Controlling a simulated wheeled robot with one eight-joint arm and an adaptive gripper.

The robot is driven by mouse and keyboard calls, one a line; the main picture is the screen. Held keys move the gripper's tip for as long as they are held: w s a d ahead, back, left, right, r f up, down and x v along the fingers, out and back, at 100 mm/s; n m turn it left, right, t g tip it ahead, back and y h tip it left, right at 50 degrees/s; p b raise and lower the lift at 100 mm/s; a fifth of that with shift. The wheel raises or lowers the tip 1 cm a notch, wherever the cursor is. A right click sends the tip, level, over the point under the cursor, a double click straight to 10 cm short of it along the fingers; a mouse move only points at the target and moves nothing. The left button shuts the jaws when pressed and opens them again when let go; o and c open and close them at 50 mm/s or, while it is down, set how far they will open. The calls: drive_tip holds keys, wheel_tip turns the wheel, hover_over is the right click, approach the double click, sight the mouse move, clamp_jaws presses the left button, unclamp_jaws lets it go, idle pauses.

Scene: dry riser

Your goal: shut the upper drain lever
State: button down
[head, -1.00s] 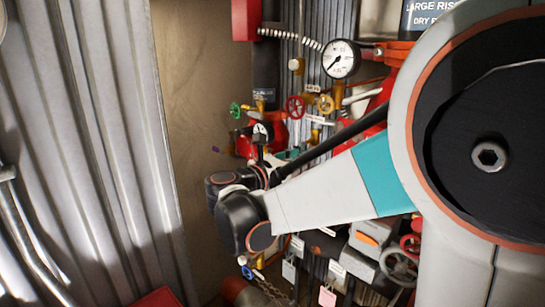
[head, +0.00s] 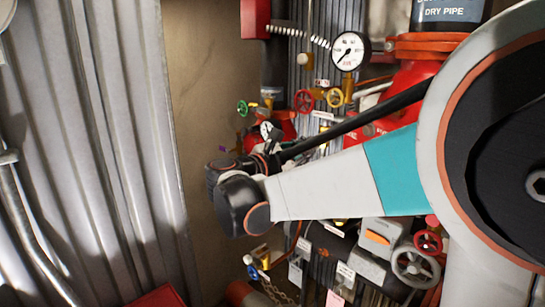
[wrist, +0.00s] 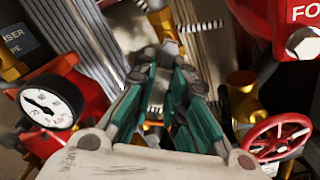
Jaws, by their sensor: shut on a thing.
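My gripper (wrist: 163,62) shows in the wrist view with its teal fingers drawn together at the tips. It is shut on what seems to be the upper drain lever, whose body is mostly hidden by the fingertips. A brass fitting (wrist: 163,22) sits just beyond the tips. In the head view my dark wrist hides the gripper and the grasped part. A small purple piece (head: 222,149) shows left of the wrist; I cannot tell if it belongs to this lever. A separate blue handle (head: 252,272) on a yellow valve sits lower down.
A small gauge (wrist: 45,106) and a red handwheel (wrist: 276,138) flank the fingers closely. Red (head: 304,100), yellow (head: 334,97) and green (head: 242,107) wheels and a large gauge (head: 349,50) are above my arm. Corrugated metal (head: 95,150) stands at left.

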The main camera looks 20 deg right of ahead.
sight(300, 151)
drive_tip(key=m, duration=0.2)
drive_tip(key=m+b, duration=0.1)
drive_tip(key=w+r+m, duration=0.1)
drive_tip(key=m, duration=0.1)
drive_tip(key=shift+a+r+m, duration=0.1)
drive_tip(key=shift+a+m, duration=0.1)
drive_tip(key=shift+m, duration=0.1)
drive_tip(key=m, duration=0.1)
drive_tip(key=r+m, duration=0.1)
drive_tip(key=m, duration=0.1)
drive_tip(key=m+b, duration=0.1)
drive_tip(key=m, duration=0.1)
drive_tip(key=shift+w+r, duration=0.2)
drive_tip(key=shift+r, duration=0.1)
drive_tip(key=shift+m, duration=0.3)
drive_tip(key=c, duration=1.6)
unclamp_jaws()
drive_tip(key=shift+a, duration=0.1)
